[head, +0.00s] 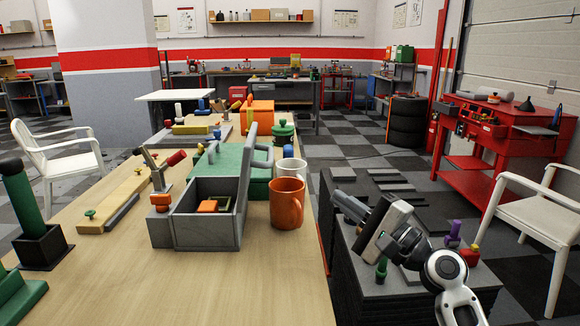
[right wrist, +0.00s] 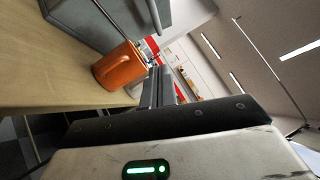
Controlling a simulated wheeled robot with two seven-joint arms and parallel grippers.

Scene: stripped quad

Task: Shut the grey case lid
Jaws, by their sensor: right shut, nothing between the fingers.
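The grey case (head: 190,230) stands on the wooden table with its top open. Its lid (head: 246,175) stands roughly upright along the case's right side, with a grey handle (head: 268,150) sticking out to the right. An orange block (head: 207,206) and a small greenish piece lie inside. My right gripper (head: 340,200) is shut and empty, off the table's right edge, to the right of the case and apart from it. In the right wrist view, its fingers (right wrist: 158,88) point past the orange mug, and part of the grey case (right wrist: 90,22) shows at upper left. My left gripper is not in view.
An orange mug (head: 287,203) and a white mug (head: 291,170) stand between the case and my right gripper. A green case (head: 218,168) sits behind. A red-handled clamp (head: 160,172) stands left of it. The table front is clear.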

